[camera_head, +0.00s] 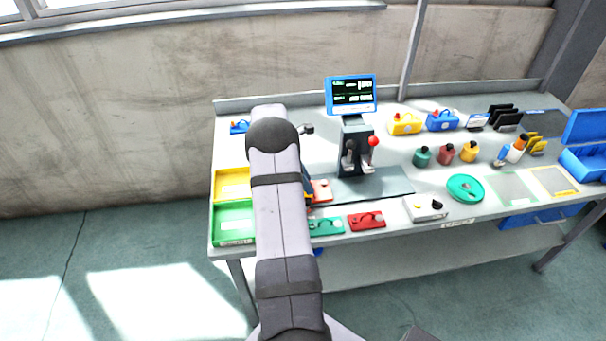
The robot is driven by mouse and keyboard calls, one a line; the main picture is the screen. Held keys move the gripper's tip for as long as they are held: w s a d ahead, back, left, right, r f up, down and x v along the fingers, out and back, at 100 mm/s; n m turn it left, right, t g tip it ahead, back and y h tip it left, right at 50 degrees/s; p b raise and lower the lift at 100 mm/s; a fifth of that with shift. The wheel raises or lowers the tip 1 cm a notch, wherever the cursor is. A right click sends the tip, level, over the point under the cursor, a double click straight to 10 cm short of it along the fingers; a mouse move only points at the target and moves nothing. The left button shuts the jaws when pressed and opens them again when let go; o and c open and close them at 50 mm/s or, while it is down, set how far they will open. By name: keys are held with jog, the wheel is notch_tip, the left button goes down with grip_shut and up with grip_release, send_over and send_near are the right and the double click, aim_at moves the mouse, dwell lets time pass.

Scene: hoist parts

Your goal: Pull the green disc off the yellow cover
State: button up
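A round green disc (465,188) lies near the front edge of the bench, right of centre; it has a darker inner area with a small shape in its middle. A yellow block-like part (406,124) with a red piece on top stands at the back of the bench, apart from the disc. I cannot tell whether this part is the yellow cover. My arm runs up the middle of the picture over the left part of the bench. My gripper is hidden behind the arm, so its fingers do not show.
A black press with a red knob (373,141) and a blue-framed screen (351,95) stand mid-bench. Yellow (232,184) and green (233,222) trays sit left. Green (326,226) and red (367,221) plates and a grey box (425,208) line the front. Small bottles (446,154) stand behind the disc.

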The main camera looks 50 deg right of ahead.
jog(key=shift+f, duration=0.15)
jog(key=c, duration=0.9)
grip_shut()
jog(key=shift+r+p, duration=2.6)
jog(key=shift+r, duration=0.5)
